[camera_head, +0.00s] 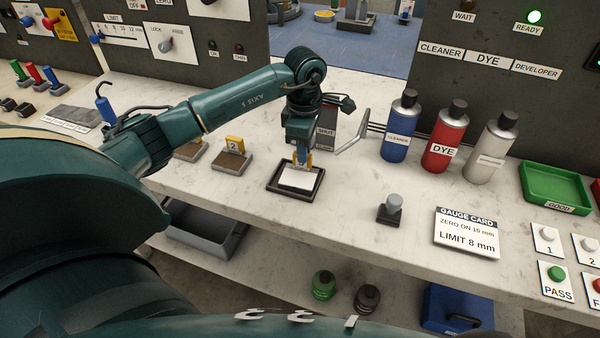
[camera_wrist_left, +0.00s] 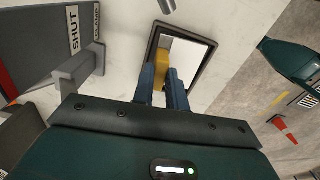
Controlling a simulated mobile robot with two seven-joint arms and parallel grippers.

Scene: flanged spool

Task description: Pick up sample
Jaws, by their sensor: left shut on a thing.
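My left gripper (camera_head: 302,160) points down over a dark-rimmed tray (camera_head: 272,187) with a white pad (camera_head: 297,179) inside. It is shut on a small yellow piece, likely the sample (camera_head: 309,159). In the left wrist view, the sample (camera_wrist_left: 162,70) shows between the blue fingers (camera_wrist_left: 162,88), in front of the tray (camera_wrist_left: 207,62). The fingers hide part of it, and I cannot tell whether it touches the pad. A yellow block marked 2 (camera_head: 235,143) stands on a brown base left of the tray. Another brown base (camera_head: 192,151) is partly behind my arm.
Cleaner (camera_head: 398,130), dye (camera_head: 443,142) and developer (camera_head: 490,150) bottles stand to the right. A box marked SHUT (camera_head: 327,130) stands just behind the gripper.

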